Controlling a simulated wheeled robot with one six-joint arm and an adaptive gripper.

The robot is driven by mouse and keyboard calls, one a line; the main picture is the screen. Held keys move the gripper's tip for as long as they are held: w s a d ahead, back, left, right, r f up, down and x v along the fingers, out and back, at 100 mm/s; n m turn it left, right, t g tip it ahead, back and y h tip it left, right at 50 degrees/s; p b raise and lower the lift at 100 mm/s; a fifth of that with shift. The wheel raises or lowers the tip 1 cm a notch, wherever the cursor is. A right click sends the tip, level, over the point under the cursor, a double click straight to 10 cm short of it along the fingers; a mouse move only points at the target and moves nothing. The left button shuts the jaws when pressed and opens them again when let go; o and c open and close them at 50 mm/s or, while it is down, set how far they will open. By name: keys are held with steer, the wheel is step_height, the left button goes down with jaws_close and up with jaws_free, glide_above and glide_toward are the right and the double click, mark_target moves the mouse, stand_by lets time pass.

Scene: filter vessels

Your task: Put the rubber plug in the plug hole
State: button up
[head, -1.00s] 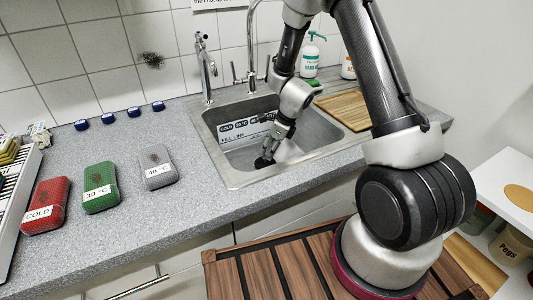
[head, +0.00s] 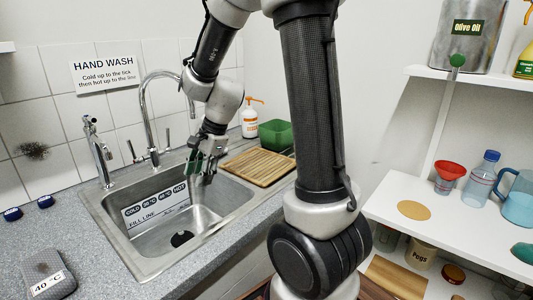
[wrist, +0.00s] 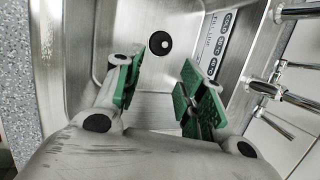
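The black round rubber plug (head: 181,238) lies on the sink floor, where the plug hole would be. In the wrist view the plug (wrist: 160,43) is a black disc with a small pale centre. No separate open hole shows, and I cannot tell how deep the plug sits. My gripper (head: 201,165) is above the basin near its back right side, clear of the plug. In the wrist view my gripper (wrist: 161,85) has its two green-padded fingers apart with nothing between them.
The steel sink (head: 108,232) has a fill-line label (head: 155,203) on its back wall. A tall tap (head: 147,105) and a smaller tap (head: 97,150) stand behind it. A wooden board (head: 257,166) and green tub (head: 277,134) are at right. A grey 40 °C block (head: 45,274) is at left.

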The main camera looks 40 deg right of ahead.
steer(key=s+d+r+n+h, duration=0.1)
steer(key=s+d+r+n, duration=0.2)
steer(key=s, duration=0.4)
steer(key=s+d+r+n+t+h, duration=0.1)
steer(key=s+d+r+n, duration=0.1)
steer(key=s+r+n, duration=0.3)
steer(key=s+d+r+n+h, duration=0.1)
steer(key=s+d+r+n, duration=0.2)
steer(key=s+n, duration=0.5)
steer(key=shift+s+d+r, duration=0.35)
steer(key=shift+s+r, duration=0.35)
steer(key=shift+s, duration=0.25)
